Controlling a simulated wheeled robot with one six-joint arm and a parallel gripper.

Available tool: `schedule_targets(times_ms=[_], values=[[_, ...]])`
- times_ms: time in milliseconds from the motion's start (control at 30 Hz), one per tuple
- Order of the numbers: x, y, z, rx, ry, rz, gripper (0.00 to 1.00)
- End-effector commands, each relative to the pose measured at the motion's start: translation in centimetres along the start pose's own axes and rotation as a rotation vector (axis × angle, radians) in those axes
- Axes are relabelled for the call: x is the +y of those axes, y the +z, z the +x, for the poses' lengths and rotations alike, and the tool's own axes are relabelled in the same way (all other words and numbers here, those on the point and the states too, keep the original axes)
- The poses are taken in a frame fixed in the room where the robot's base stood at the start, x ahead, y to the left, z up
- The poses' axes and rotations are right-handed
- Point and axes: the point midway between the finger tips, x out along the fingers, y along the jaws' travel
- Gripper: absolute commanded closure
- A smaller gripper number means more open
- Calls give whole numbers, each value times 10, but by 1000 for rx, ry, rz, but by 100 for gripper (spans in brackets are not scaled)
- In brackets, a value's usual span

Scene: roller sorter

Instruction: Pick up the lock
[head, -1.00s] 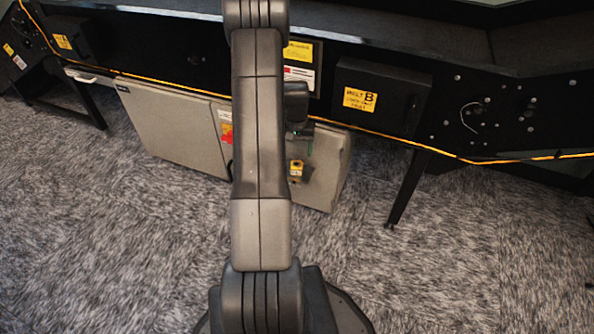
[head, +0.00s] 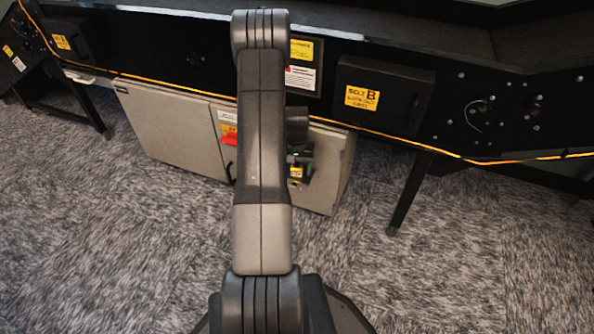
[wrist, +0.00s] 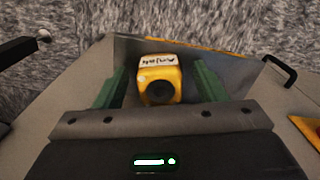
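The lock (wrist: 160,88) is a small yellow block with a white label and dark marking in the wrist view. It shows small in the head view (head: 296,172), partly covered by my gripper (head: 302,158). In the wrist view my gripper (wrist: 160,74) is open. Its two green fingers stand on either side of the lock, with a gap visible on each side. The lock's shackle is not visible, and I cannot tell how deep the fingers reach around it.
The lock is at the right part of a grey cabinet (head: 172,126) with a red switch (head: 229,139). A black leg (head: 408,195) stands to the right. Carpet in front is clear.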

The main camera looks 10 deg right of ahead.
Motion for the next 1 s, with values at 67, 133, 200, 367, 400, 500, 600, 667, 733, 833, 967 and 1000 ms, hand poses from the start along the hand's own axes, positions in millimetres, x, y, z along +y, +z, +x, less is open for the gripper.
schedule_targets(times_ms=[67, 133, 200, 367, 400, 500, 600, 667, 733, 833, 967, 1000], values=[[0, 0, 0, 0, 0, 0, 52], [0, 0, 0, 0, 0, 0, 66], [0, 0, 0, 0, 0, 0, 80], [0, 0, 0, 0, 0, 0, 84], [0, 0, 0, 0, 0, 0, 84], [0, 0, -2, 0, 0, 0, 84], [0, 0, -7, 0, 0, 0, 84], [0, 0, -12, 0, 0, 0, 84], [0, 0, -21, 1, 0, 0, 84], [0, -1, -37, 3, 0, 0, 84], [0, -1, -62, 3, 0, 0, 84], [0, -1, -70, 3, 0, 0, 84]])
